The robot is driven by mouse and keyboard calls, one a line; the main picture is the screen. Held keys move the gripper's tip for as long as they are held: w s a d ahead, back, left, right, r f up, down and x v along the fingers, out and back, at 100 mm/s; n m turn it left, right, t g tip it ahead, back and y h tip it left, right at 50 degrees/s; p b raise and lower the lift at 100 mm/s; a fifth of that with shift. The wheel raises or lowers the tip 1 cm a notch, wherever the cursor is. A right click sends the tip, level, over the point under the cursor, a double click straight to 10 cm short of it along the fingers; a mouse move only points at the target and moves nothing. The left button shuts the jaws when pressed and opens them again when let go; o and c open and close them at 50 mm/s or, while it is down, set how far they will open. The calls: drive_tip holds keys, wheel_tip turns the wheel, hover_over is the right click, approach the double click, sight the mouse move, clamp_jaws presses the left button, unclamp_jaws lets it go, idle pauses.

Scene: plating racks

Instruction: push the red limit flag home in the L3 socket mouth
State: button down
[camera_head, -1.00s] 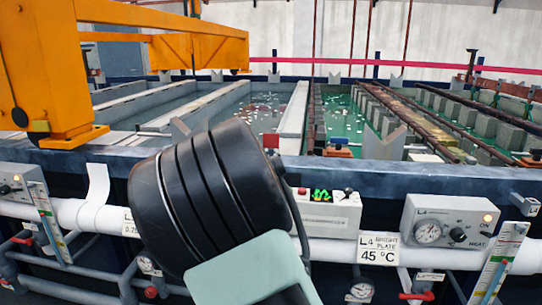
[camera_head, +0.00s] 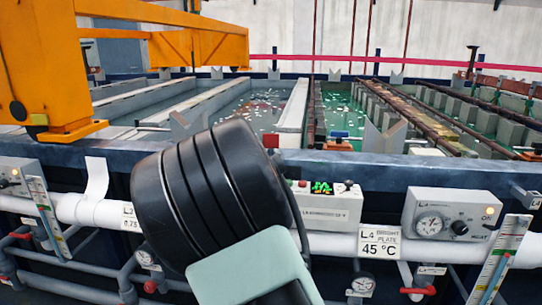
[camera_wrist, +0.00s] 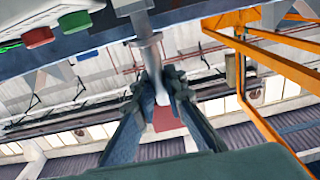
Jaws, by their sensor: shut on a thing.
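The red limit flag shows in the wrist view as a red plate (camera_wrist: 167,118) between and beyond my fingers. My gripper (camera_wrist: 162,92) is shut on its pale metal stem (camera_wrist: 150,52). The stem runs up the picture to a grey fitting (camera_wrist: 131,7) on the rail edge, which looks like the socket mouth. How deep the stem sits there cannot be told. In the head view a small red square (camera_head: 271,141), apparently the flag, shows just past my dark wrist. My wrist hides my fingers and the socket there.
A control box (camera_head: 322,205) with a green display stands right of my wrist; its red button (camera_wrist: 39,37) and a green one are close in the wrist view. The L4 heater box (camera_head: 450,222) is further right. An orange crane frame (camera_head: 50,75) stands left.

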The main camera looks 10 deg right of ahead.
drive_tip(key=shift+f+b, duration=0.85)
drive_tip(key=shift+f, duration=0.25)
drive_tip(key=c, duration=1.9)
unclamp_jaws()
drive_tip(key=v, duration=1.2)
drive_tip(key=shift+r, duration=0.1)
